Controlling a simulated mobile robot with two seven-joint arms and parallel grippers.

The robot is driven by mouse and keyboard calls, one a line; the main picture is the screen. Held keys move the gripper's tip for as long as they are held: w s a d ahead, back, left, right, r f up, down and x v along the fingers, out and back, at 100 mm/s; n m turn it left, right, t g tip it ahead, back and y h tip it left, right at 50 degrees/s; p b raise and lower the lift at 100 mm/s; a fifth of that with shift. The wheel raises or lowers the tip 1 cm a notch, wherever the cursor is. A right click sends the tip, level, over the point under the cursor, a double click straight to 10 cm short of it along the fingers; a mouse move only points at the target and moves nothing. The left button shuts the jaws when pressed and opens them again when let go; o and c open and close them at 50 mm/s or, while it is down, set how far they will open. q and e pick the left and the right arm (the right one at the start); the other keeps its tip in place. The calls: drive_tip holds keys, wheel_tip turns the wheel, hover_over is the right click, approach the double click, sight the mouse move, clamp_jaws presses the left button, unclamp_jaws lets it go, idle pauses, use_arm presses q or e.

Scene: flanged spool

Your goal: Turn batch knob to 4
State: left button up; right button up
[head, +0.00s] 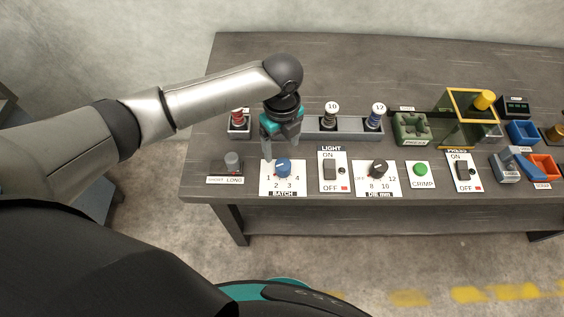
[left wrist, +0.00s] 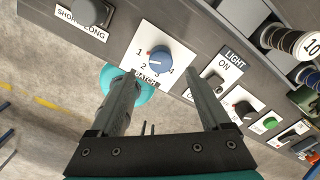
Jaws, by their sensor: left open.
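The blue batch knob (head: 283,168) sits on a white plate marked 1 to 4 and BATCH, near the table's front edge. It also shows in the left wrist view (left wrist: 162,60), beyond the fingertips. A small red mark lies by the 1; the exact setting is too small to tell. My left gripper (head: 279,152) is open and empty, just above and behind the knob in the head view. In the left wrist view its two fingers (left wrist: 162,88) stand wide apart, with the knob ahead of the gap and not between them. My right gripper is not in view.
The SHORT/LONG switch (head: 232,161) stands left of the knob and the LIGHT switch (head: 329,170) right. A second dial (head: 377,169) and the green CRIMP button (head: 421,169) are farther right. Behind are spools (head: 330,116) in a grey rack and a yellow frame (head: 449,118).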

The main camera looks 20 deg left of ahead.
sight(282, 163)
use_arm(q)
wheel_tip(282, 163, down, 8)
drive_tip(key=shift+f+b, duration=0.2)
drive_tip(key=shift+b, duration=0.55)
clamp_jaws()
